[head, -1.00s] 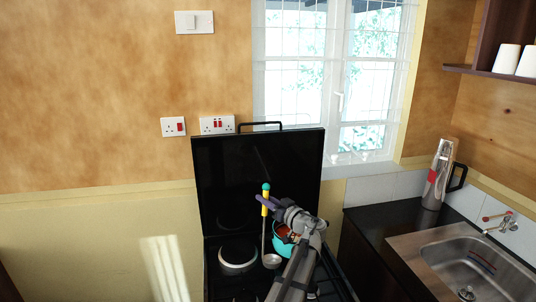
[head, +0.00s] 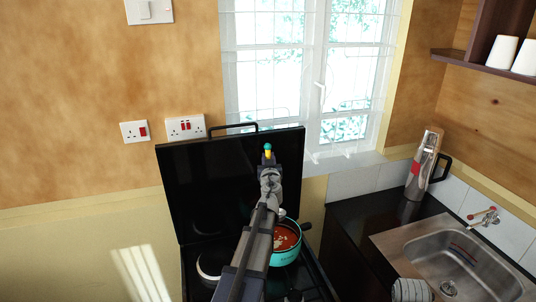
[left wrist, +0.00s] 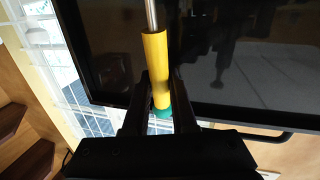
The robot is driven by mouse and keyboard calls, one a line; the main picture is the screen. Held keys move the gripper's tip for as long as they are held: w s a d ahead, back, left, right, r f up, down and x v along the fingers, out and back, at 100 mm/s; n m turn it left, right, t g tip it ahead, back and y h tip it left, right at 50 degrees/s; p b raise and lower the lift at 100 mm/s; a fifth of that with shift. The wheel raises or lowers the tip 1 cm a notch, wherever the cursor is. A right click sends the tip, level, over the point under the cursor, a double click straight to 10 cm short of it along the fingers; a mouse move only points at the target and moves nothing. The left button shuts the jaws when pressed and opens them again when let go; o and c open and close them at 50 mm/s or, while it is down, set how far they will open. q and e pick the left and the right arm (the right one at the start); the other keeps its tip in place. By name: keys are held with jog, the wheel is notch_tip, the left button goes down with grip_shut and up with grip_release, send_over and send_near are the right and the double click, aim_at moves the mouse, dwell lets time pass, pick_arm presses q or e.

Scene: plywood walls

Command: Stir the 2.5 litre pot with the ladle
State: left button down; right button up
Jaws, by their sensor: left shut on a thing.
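The teal pot (head: 288,259) holds a red-orange content and stands on the stove, partly hidden behind my left arm. My left gripper (head: 267,160) is above and behind the pot, in front of the raised black stove lid. It is shut on the yellow handle of the ladle (head: 268,149), whose teal end sticks up above the fingers. In the left wrist view the yellow handle (left wrist: 156,65) sits between the fingers (left wrist: 160,98), with a metal shaft running out of the top. The ladle's bowl is hidden or cannot be made out. My right gripper is out of view.
The black stove lid (head: 215,185) stands open against the wall. A burner (head: 211,262) lies left of my arm. On the right are a dark counter with a flask (head: 421,165) and a steel sink (head: 455,262). A window is behind.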

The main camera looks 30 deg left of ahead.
pick_arm(q)
jog(key=shift+f, duration=0.1)
notch_tip(320, 180, down, 14)
jog(key=b, duration=1.4)
jog(key=shift+f, duration=0.15)
jog(key=shift+s+d, duration=0.1)
dwell(0.5)
